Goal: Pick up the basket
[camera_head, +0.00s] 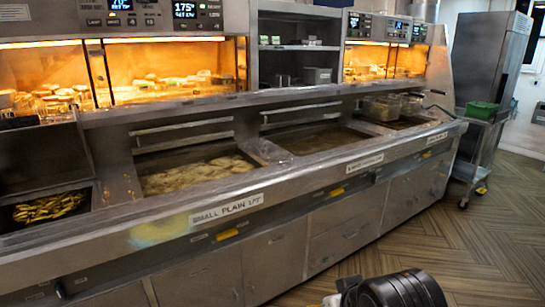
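A wire basket (383,108) sits at the right end of the frying range, over the far-right fryer well. A second basket shape seems to stand close beside it, and a thin dark handle (438,108) sticks out to the right over the counter edge. The baskets are small in the picture, so their contents are not clear. A black ribbed part of my arm shows at the bottom edge, well in front of the range and apart from the baskets. My gripper's fingers are not visible.
Two fryer wells, one with bubbling oil (195,174) and one with dark oil (318,139), lie along the steel range. A food tray (49,207) is at left. A wheeled cart (481,150) with a green bin (482,110) stands right. The wooden floor (470,245) in front is free.

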